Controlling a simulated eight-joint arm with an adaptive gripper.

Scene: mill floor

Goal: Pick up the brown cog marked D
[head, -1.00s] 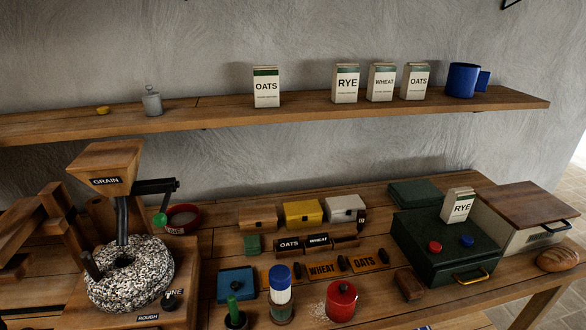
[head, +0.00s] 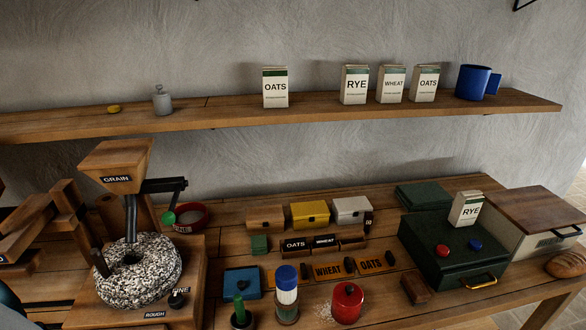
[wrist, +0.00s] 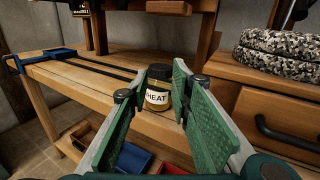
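I cannot make out a brown cog marked D for certain. A small dark brown piece (head: 369,219) with a pale mark, too small to read, stands beside the white box on the bench in the head view. My gripper (wrist: 156,94) shows in the wrist view with its green-padded fingers spread and nothing between the pads. Beyond the fingertips, a dark-lidded jar (wrist: 158,86) with a label ending in "HEAT" stands on a wooden surface, partly hidden by a finger.
The bench holds a grain mill with a speckled stone (head: 141,284), a red canister (head: 347,302), a blue-capped jar (head: 286,292) and a dark green case (head: 455,259). A shelf (head: 210,112) above carries cartons and a blue mug (head: 473,82). Open wood (wrist: 80,88) lies left in the wrist view.

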